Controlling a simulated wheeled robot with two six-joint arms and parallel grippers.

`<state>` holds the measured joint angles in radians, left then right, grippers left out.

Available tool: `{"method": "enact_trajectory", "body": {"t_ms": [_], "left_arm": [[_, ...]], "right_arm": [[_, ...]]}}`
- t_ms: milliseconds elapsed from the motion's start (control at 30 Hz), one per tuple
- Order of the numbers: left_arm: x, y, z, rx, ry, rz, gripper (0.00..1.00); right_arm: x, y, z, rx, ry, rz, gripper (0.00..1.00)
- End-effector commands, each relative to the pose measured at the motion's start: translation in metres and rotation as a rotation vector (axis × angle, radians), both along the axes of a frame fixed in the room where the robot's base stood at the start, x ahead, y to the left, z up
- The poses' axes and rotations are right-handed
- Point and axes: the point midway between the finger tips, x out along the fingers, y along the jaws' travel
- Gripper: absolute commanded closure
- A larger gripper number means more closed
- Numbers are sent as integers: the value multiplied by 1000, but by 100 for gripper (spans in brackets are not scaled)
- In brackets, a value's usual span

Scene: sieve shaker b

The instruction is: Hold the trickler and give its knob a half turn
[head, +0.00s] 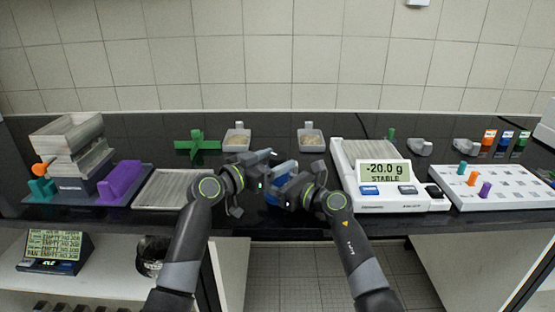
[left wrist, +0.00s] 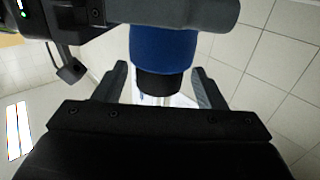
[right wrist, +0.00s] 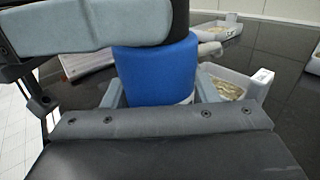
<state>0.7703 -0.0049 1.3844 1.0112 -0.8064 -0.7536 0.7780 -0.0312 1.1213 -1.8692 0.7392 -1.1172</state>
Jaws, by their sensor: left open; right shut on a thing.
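The trickler (head: 284,168) is a blue cylinder between my two grippers at the front middle of the bench. My right gripper (head: 284,187) is shut on its blue body, which also shows between the fingers in the right wrist view (right wrist: 157,72). In the left wrist view the blue body (left wrist: 163,50) ends in a black knob (left wrist: 160,85). My left gripper (head: 262,163) is open, with one finger on each side of the knob and gaps showing beside it. In the head view the grippers hide the knob and much of the trickler.
A balance (head: 405,200) reading -20.0 g stands right of the grippers. Two small trays of grain (head: 237,149) (head: 311,150) sit behind them. A sieve stack (head: 70,165) and a flat ribbed pan (head: 172,190) are at left. A white rack (head: 510,196) is at right.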

Motion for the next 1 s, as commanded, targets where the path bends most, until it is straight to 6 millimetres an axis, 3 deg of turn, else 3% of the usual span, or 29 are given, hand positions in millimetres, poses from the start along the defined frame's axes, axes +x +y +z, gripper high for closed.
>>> {"method": "enact_trajectory", "body": {"t_ms": [467,800,1000], "left_arm": [[7,-9,0,0,0,-1,36],[7,-9,0,0,0,0,79],[8,-9,-1,1,1,-11,80]], "right_arm": [[0,0,0,1,1,0,86],[0,0,0,1,1,0,86],[0,0,0,1,1,0,86]]}}
